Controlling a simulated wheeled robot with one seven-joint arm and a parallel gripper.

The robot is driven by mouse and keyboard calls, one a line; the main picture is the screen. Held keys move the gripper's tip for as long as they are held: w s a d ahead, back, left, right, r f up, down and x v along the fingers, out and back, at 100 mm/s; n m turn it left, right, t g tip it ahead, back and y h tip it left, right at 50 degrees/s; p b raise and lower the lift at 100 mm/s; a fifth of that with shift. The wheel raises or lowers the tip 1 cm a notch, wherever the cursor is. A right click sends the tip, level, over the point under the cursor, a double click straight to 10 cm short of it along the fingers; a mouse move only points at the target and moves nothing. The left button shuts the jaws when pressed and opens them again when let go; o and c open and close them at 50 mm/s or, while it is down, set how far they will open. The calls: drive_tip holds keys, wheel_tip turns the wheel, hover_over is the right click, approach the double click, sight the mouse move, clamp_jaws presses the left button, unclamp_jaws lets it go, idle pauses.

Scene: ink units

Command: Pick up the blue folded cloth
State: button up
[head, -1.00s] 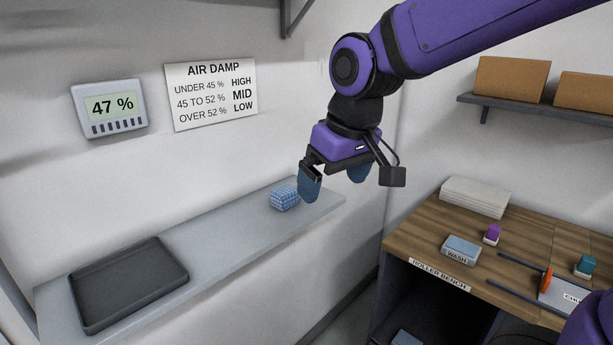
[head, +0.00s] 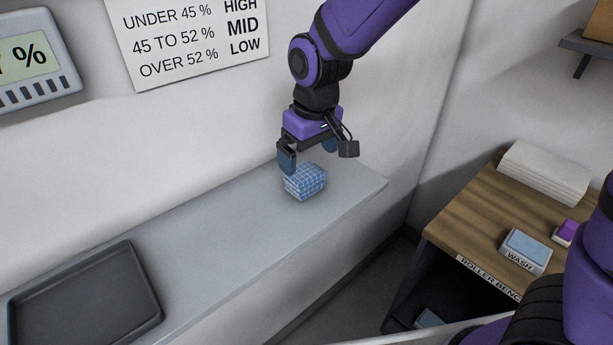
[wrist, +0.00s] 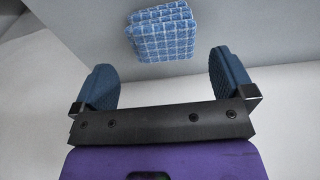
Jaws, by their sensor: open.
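The blue folded cloth (head: 305,183) has a white check pattern and lies on the grey shelf (head: 225,235) near its right end. It also shows in the wrist view (wrist: 163,36) at the top, beyond the fingertips and roughly between their lines. My gripper (head: 306,158) is open and empty, just above the cloth in the head view. Both blue finger pads show apart in the wrist view (wrist: 164,75). I cannot tell whether a finger touches the cloth.
A dark tray (head: 150,318) lies on the shelf at left. The wall stands close behind the shelf. At right is a wooden bench (head: 462,232) with a paper stack (head: 545,172), a WASH box (head: 525,251) and a purple item (head: 566,231). The shelf between tray and cloth is clear.

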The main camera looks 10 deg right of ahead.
sight(305, 171)
drive_tip(key=shift+w+a+f, duration=0.1)
drive_tip(key=shift+a+f, duration=0.05)
drive_tip(key=shift+f, duration=0.85)
drive_tip(key=shift+w+a+f, duration=0.1)
drive_tip(key=shift+a+f, duration=0.05)
drive_tip(key=shift+f, duration=0.9)
drive_tip(key=shift+a+f, duration=0.15)
drive_tip(key=shift+f, duration=0.85)
drive_tip(key=c, duration=0.9)
